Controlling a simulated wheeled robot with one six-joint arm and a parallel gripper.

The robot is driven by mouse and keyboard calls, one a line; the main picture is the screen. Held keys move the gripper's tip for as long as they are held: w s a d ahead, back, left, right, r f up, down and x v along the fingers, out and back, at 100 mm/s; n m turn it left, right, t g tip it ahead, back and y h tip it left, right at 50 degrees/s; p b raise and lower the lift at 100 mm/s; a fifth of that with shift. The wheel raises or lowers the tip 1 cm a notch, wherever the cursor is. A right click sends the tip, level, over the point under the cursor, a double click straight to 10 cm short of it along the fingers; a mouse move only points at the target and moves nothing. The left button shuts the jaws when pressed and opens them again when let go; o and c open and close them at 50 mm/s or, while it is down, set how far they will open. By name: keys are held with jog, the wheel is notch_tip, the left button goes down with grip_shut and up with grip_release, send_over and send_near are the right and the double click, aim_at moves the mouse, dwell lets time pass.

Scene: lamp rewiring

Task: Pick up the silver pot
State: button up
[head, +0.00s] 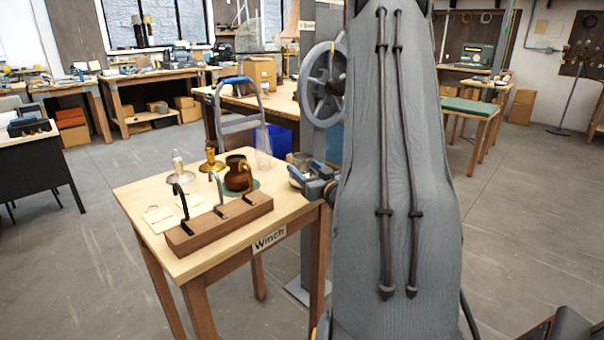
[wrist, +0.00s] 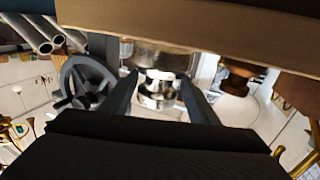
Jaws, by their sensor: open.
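The silver pot shows in the wrist view (wrist: 160,90) as a shiny, rounded metal shape between my two fingers. Its full outline is hard to make out there. In the head view, a greyish metal rim (head: 299,158) shows at the right edge of the table, mostly hidden behind my gripper (head: 297,176). In the wrist view my gripper (wrist: 159,78) is open, with one dark finger on each side of the silver shape. I cannot tell whether the fingers touch it.
The wooden table (head: 150,185) also holds a brown jug (head: 238,173), a brass candlestick (head: 211,158), a pale candlestick (head: 178,165) and a wooden block with hooks (head: 218,226). A post with a grey handwheel (head: 322,84) stands close behind my gripper. The floor at left is clear.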

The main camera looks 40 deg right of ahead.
jog(key=shift+p+x, duration=0.75)
jog(key=shift+x, duration=2.35)
jog(key=shift+d, duration=0.1)
jog(key=c, duration=1.4)
